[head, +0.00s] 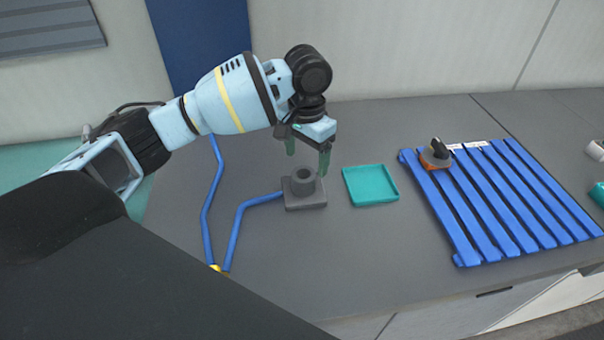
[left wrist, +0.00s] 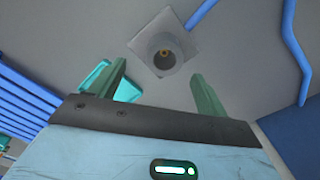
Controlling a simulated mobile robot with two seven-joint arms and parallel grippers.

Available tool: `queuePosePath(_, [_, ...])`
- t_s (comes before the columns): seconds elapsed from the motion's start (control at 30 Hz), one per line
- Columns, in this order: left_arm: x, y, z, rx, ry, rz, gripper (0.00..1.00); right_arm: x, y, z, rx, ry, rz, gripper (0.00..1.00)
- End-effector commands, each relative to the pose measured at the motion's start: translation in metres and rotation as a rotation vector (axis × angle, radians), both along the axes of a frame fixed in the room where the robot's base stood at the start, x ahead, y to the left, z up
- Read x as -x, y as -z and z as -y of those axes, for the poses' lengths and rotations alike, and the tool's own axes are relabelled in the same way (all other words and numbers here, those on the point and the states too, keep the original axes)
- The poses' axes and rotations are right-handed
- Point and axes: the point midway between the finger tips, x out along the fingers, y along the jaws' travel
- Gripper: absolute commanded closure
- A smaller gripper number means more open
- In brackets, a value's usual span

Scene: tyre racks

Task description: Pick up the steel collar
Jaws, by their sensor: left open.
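The steel collar (head: 304,178) is a dark grey ring standing upright on a square grey base plate (head: 306,206) on the table. In the left wrist view, the collar (left wrist: 165,56) shows from above, with a small orange-brown spot inside its hole. My left gripper (head: 308,157) is open and empty just above and behind the collar, its green fingers pointing down. In the left wrist view, the fingers (left wrist: 158,76) are spread apart, with the collar beyond their tips and apart from them. My right gripper is not in view.
A teal tray (head: 371,204) lies empty just right of the base plate. A blue slatted rack (head: 490,205) is farther right, with an orange and black object (head: 435,155) on its corner. A bent blue tube (head: 237,228) lies left of the plate. The table's front middle is clear.

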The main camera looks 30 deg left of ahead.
Motion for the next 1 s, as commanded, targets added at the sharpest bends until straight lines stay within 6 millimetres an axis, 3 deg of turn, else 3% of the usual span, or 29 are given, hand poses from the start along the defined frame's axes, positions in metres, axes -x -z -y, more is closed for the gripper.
queuePosePath(0.33, [0.000,0.026,-0.001,-0.002,0.000,-0.004,0.24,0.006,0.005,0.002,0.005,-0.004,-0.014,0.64])
queuePosePath(0.53, [-0.001,0.030,-0.002,0.000,-0.001,-0.001,0.24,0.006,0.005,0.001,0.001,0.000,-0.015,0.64])
queuePosePath(0.8, [-0.004,0.066,-0.008,-0.001,-0.001,-0.004,0.24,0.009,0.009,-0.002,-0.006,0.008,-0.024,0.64])
queuePosePath(1.0, [-0.004,0.078,-0.008,0.000,-0.001,0.000,0.24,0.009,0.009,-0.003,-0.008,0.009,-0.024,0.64])
